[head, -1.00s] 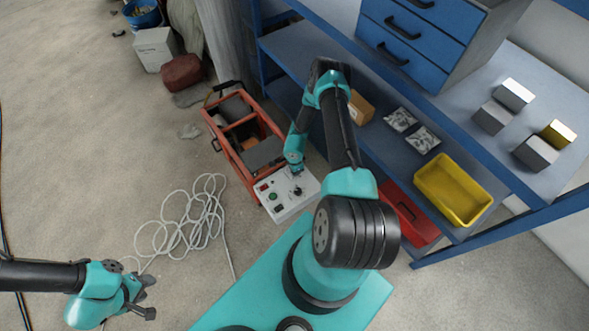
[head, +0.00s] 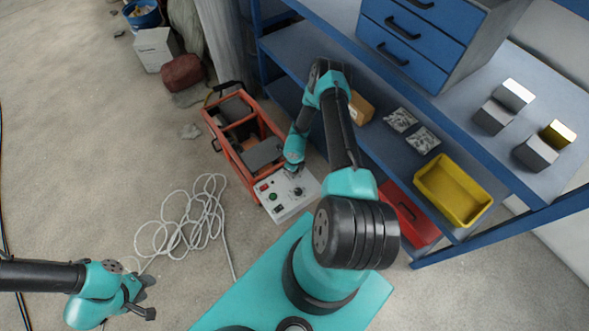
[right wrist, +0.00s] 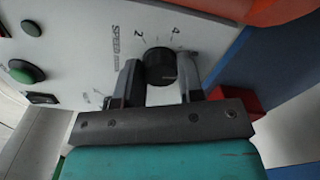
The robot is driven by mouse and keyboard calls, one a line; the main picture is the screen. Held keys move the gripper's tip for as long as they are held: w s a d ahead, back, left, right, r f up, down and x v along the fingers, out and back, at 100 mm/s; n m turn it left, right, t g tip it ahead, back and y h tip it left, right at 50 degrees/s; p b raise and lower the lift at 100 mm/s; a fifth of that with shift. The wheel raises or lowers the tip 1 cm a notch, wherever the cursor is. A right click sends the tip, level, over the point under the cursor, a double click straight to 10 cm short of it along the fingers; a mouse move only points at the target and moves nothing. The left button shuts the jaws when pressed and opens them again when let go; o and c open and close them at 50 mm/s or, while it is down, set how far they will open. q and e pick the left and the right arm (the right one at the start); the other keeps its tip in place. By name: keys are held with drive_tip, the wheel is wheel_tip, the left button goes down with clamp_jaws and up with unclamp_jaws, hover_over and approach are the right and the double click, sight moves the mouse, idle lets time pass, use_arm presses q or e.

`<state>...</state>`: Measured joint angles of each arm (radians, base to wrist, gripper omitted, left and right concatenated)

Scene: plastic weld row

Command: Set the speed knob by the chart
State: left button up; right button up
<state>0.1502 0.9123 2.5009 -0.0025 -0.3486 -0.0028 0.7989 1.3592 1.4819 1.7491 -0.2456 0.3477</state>
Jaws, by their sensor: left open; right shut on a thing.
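The black speed knob (right wrist: 160,64) sits on a pale panel marked "SPEED", with the digits 2 and 4 beside it in the right wrist view. My right gripper (right wrist: 160,80) is shut on the knob, one finger on each side. In the head view the gripper (head: 295,176) reaches onto the pale control panel (head: 284,212), where the knob (head: 298,191) shows small. I cannot read the pointer's exact setting. I cannot make out a chart. My left gripper (head: 148,298) is open and empty over the floor at the lower left.
The panel belongs to an orange-framed machine (head: 226,150). A green button (right wrist: 27,72) sits left of the knob. A coiled white cable (head: 188,226) lies on the floor. A blue shelf (head: 465,120), holding a yellow bin (head: 470,222), stands right; a red box (head: 408,212) is nearby.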

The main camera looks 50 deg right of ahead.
drive_tip(key=m, duration=0.3)
drive_tip(key=shift+m, duration=2.3)
drive_tip(key=o, duration=0.9)
wheel_tip(320, 180, up, 18)
drive_tip(key=shift+f, duration=0.25)
